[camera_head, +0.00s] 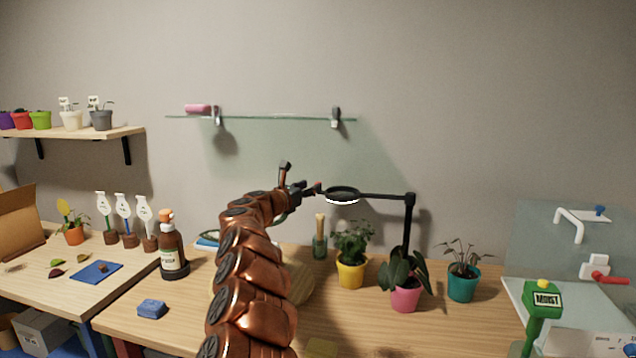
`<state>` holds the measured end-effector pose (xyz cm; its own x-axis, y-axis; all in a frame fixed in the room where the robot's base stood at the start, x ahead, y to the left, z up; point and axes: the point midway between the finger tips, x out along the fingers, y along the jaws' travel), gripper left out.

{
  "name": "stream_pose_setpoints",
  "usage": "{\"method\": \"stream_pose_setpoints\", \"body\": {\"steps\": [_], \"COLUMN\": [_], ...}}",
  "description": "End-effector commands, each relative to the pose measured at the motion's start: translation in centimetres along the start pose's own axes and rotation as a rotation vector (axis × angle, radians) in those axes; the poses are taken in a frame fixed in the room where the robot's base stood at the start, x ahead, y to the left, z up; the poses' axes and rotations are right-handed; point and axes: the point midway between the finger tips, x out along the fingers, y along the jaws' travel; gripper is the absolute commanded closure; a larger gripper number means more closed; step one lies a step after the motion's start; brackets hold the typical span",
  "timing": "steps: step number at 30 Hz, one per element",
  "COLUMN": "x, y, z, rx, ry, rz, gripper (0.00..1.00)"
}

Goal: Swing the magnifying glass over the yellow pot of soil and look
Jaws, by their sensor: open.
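The magnifying glass (342,201) is a black ring with a pale lower edge, on a horizontal arm from a black post (408,222). The ring hangs above the yellow pot (351,273), which holds a leafy green plant; its soil is hidden by leaves. My gripper (312,187) is open, just left of the ring, with one finger close to its left edge. I cannot tell whether it touches the ring. My copper-coloured arm comes up from the bottom centre and hides part of the table.
A pink pot (405,297) and a teal pot (463,284) stand right of the yellow pot. A brown bottle (172,250) and blue sponge (152,309) are at left. A glass shelf (270,118) hangs above. A green "MOIST" meter (541,300) stands at front right.

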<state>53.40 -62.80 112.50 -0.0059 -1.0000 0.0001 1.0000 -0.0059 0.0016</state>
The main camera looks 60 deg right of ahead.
Motion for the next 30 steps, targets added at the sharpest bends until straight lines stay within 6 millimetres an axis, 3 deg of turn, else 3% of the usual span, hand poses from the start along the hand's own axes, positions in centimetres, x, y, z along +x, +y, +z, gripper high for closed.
{"method": "stream_pose_setpoints", "body": {"steps": [19,30], "x": [4.6,5.6], "y": [0.0,0.2], "z": [0.2,0.1], "rx": [-0.004,-0.001], "ry": [-0.003,-0.001], "rz": [0.001,0.004], "gripper": [0.54,0.54]}}
